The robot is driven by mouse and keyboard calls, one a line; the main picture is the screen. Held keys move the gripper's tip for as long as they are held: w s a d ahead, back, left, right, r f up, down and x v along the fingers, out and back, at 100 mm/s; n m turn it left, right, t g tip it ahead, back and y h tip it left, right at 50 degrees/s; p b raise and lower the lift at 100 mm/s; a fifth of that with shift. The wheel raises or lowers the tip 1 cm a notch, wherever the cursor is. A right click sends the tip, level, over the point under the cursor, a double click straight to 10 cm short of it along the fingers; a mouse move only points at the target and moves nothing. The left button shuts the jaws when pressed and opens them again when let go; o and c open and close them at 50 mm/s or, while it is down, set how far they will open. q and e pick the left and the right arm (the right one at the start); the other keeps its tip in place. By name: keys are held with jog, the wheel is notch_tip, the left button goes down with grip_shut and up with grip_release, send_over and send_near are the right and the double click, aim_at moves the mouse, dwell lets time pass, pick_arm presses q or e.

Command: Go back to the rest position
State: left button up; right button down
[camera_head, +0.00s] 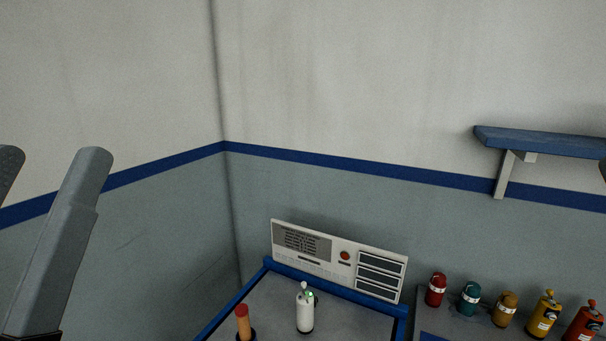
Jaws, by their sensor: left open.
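My left gripper (52,160) is at the left edge of the head view, raised in front of the wall. Its two grey fingers stand apart with nothing between them, so it is open and empty. One finger is cut off by the picture's edge. A dark sliver shows at the far right edge, too small to identify. I cannot make out my right gripper.
A blue-framed table (270,309) in the corner holds a white bottle (305,312), an orange-handled item (242,322) and a white panel (339,261). Several coloured bottles, including a red one (436,290), stand at right. A blue shelf (545,142) juts from the wall.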

notch_tip(320, 180, up, 38)
jog(key=p, duration=3.5)
